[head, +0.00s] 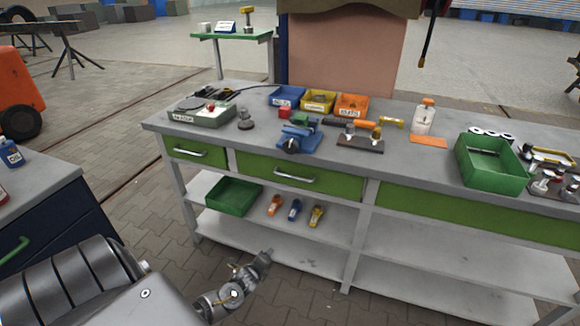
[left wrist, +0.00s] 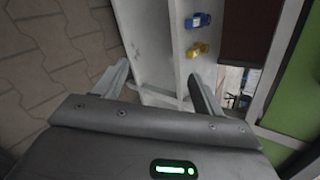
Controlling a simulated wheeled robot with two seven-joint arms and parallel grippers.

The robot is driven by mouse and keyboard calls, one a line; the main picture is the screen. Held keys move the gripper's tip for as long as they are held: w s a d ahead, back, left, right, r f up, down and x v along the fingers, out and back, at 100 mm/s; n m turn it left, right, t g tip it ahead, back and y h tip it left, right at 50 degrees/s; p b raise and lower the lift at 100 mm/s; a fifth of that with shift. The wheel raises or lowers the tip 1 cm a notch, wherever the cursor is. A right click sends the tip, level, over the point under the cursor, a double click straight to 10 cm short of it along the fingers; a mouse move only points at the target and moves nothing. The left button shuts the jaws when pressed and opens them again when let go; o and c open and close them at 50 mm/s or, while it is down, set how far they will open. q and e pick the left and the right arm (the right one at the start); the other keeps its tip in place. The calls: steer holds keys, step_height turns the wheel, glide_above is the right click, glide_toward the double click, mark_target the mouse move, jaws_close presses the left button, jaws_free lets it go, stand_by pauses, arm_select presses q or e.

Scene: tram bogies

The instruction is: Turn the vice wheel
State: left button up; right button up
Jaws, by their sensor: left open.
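The blue vice (head: 299,136) stands on the grey workbench (head: 230,145) near its front edge, above a green drawer. Its small wheel (head: 292,146) is on the front side and shows only as a small dark round shape. My left gripper (head: 264,257) is low in front of the bench, well below and apart from the vice, near the lower shelf. In the left wrist view the left gripper (left wrist: 158,70) has its two fingers apart with nothing between them. The vice cannot be made out in that view. My right gripper is not in view.
Green drawers with handles (head: 295,176) face me under the benchtop. Small bins (head: 318,101), a block with fittings (head: 360,144) and a green box (head: 490,165) share the benchtop.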

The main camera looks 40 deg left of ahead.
arm_select(q)
steer(key=w+a+r+m+t+y, duration=0.1)
steer(key=w+r+m+t, duration=0.2)
steer(key=r, duration=0.6)
steer(key=w+a+r+m+t, duration=0.1)
steer(key=w+r+m, duration=0.2)
steer(key=w+r, duration=0.45)
steer(key=m+t, duration=0.3)
steer(key=m, duration=0.5)
glide_toward(289, 147)
steer(key=x, duration=0.8)
steer(key=shift+w+a+p, duration=0.1)
steer(key=shift+w+p, duration=0.15)
steer(key=shift+p, duration=0.05)
steer(key=shift+x, duration=0.8)
steer(key=shift+f, duration=0.1)
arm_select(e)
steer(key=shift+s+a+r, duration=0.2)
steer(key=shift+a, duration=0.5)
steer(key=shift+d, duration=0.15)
arm_select(q)
steer(key=c, duration=1)
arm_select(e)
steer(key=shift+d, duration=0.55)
